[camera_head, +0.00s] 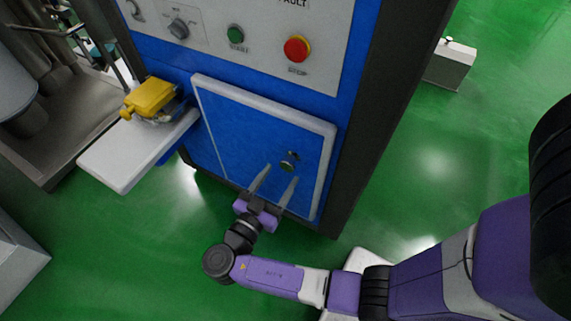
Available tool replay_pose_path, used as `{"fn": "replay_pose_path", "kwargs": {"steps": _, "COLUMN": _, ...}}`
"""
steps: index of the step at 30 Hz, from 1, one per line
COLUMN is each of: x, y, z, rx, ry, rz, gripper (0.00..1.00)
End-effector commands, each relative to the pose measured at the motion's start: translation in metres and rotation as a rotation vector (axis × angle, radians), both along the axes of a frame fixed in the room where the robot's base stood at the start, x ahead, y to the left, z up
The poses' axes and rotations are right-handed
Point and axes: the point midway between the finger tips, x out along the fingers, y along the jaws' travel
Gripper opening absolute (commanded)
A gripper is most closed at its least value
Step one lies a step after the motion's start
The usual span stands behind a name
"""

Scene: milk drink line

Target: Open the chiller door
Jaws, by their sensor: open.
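The chiller door (240,130) is a blue panel with a pale raised frame, low on the front of the blue and grey cabinet. It looks shut. A small round knob or lock (289,161) sits on its right part. My gripper (281,173) is open in front of the door's lower right part. Its two grey fingers point up toward the knob, with the tips just below it in the picture. Nothing shows between the fingers. I cannot tell whether the tips touch the door.
Above the door is a panel with a dark rotary switch (179,29), a green button (235,35) and a red button (296,48). A white shelf (123,164) with a yellow device (150,97) juts out left of the door. A pale box (451,65) stands right. Green floor lies open around.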

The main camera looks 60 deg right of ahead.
Motion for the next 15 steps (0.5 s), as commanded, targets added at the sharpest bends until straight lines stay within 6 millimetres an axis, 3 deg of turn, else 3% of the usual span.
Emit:
{"fn": "replay_pose_path", "kwargs": {"steps": 6, "x": 0.001, "y": -0.033, "z": 0.0, "rx": 0.002, "ry": 0.0, "rz": -0.003, "gripper": 0.63}}
{"fn": "replay_pose_path", "kwargs": {"steps": 15, "x": 0.002, "y": -0.049, "z": 0.0, "rx": 0.002, "ry": 0.001, "rz": 0.001, "gripper": 0.63}}
